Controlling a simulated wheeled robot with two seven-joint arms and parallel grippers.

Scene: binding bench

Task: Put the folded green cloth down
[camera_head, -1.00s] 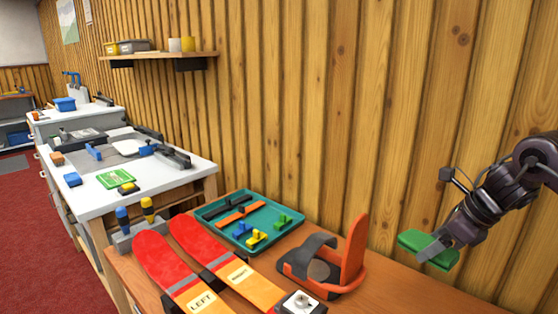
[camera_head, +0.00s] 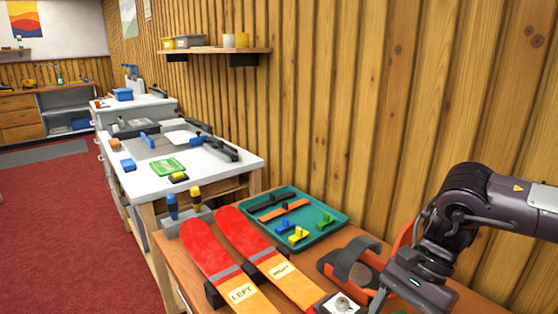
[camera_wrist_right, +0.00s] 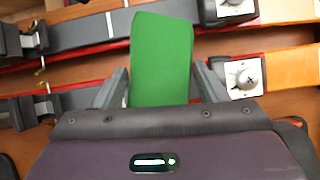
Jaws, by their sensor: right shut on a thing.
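The folded green cloth (camera_wrist_right: 160,55) is a flat, plain green block in the right wrist view. My right gripper (camera_wrist_right: 163,88) is shut on it, one finger at each side, and the cloth sticks out beyond the fingers. In the head view my right gripper (camera_head: 398,294) is low at the front of the brown bench (camera_head: 190,283), beside the orange-and-black binding (camera_head: 354,264). In the wrist view the skis and bench lie behind the cloth; I cannot tell the gap. My left gripper is not in view.
Two red-orange skis, LEFT (camera_head: 212,257) and RIGHT (camera_head: 258,246), lie on the bench. A teal tray (camera_head: 335,222) with small parts is behind them. A white-topped table (camera_head: 216,177) stands to the left, with tools and a green-and-white item (camera_head: 167,167).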

